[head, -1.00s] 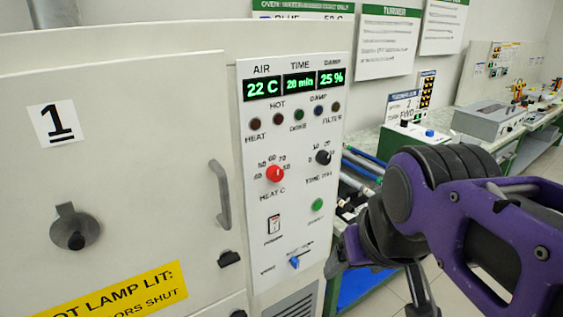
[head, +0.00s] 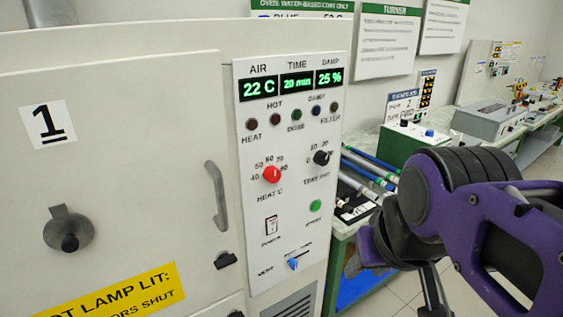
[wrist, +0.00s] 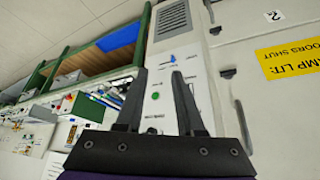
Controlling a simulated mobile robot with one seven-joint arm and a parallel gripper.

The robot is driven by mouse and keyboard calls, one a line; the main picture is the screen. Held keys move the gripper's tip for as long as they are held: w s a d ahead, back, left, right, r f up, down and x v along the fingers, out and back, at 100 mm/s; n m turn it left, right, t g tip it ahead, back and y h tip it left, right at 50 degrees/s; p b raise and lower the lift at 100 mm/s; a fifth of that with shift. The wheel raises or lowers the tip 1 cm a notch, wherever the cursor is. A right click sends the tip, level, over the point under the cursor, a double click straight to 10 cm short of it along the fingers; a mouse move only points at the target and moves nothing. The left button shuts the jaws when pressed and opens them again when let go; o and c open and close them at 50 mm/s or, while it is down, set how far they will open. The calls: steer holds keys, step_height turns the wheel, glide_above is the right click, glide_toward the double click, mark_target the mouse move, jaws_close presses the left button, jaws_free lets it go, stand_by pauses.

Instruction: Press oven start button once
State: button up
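The green start button (head: 315,206) is on the lower right of the white oven control panel (head: 272,228). It stands uncovered in the head view. In the wrist view the button (wrist: 155,96) shows between the fingers of my gripper (wrist: 159,72), which is open and empty. I see no contact with the button. The oven displays (head: 297,84) read 22 C, 20 min and 25 %. In the head view my arm is right of the panel, and the fingertips are not clear there.
Near the button are a red heat knob (head: 272,174), a black time knob (head: 321,157), a power switch (head: 271,225) and a blue lever (head: 293,264). The oven door (head: 120,170) is shut. A bench with rods (head: 365,175) stands right of the oven.

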jaws_close()
stand_by(1.4)
